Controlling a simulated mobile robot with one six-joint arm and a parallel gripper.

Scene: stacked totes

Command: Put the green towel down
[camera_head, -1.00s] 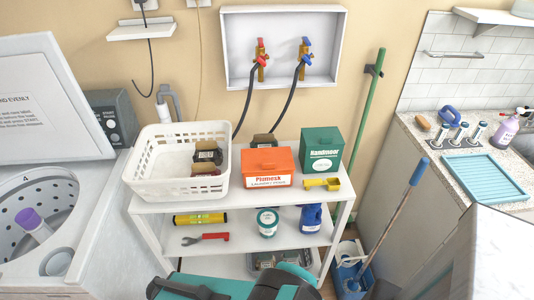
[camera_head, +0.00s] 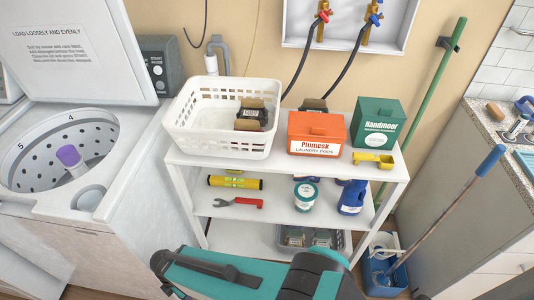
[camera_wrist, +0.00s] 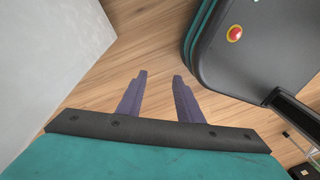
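No green towel shows in either view. My gripper (camera_wrist: 158,95) shows in the wrist view with its two purple-grey fingers apart and only wooden floor seen between them. It is open and empty. In the head view my teal and black arm crosses the bottom middle, in front of the shelf, and my gripper's fingers are out of that picture.
A white shelf unit (camera_head: 190,159) holds a white basket (camera_head: 185,138), an orange box (camera_head: 317,133) and a green box (camera_head: 379,123). An open top-loading washer (camera_head: 110,195) stands left. A blue bucket (camera_head: 385,278) with a mop stands right. A counter (camera_head: 500,128) is far right.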

